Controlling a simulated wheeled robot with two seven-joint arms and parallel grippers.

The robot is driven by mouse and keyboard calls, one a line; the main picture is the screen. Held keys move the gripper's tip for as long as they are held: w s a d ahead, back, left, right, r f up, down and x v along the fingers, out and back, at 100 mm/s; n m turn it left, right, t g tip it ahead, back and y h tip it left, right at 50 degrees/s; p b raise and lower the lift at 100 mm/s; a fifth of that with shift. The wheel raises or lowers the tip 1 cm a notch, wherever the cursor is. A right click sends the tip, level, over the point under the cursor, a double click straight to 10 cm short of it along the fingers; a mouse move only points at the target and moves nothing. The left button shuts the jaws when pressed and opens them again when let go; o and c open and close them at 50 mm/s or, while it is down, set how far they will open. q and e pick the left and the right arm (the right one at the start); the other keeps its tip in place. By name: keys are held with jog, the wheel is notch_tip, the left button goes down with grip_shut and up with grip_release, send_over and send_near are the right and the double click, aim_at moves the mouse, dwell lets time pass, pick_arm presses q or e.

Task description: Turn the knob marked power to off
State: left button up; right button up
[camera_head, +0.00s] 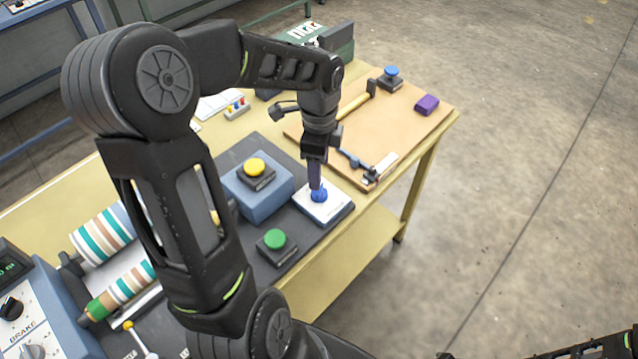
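A blue knob (319,196) sits on a white-topped plate (336,207) near the table's front edge. My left gripper (316,182) points down with its fingertips right at this knob and hides part of it. I see the fingers nearly edge-on, so I cannot tell whether they are closed on it. No marking reading power is legible; the plate's print is too small or covered. A control panel (40,330) at the lower left has a black knob (12,307) and the word BRAKE. Only part of my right arm shows at the lower right.
A yellow button (254,167) on a blue box (262,197) and a green button (274,239) stand close by. Striped rollers (100,233) lie left. A board (415,120) at the back holds a hammer (358,100), a blue-topped button and a purple block. Floor is clear right.

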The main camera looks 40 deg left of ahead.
aim_at(319, 193)
pick_arm(q)
notch_tip(319, 193, down, 7)
jog(key=shift+s+d+p, duration=0.1)
jog(key=shift+p, duration=0.25)
grip_shut()
dwell(0.6)
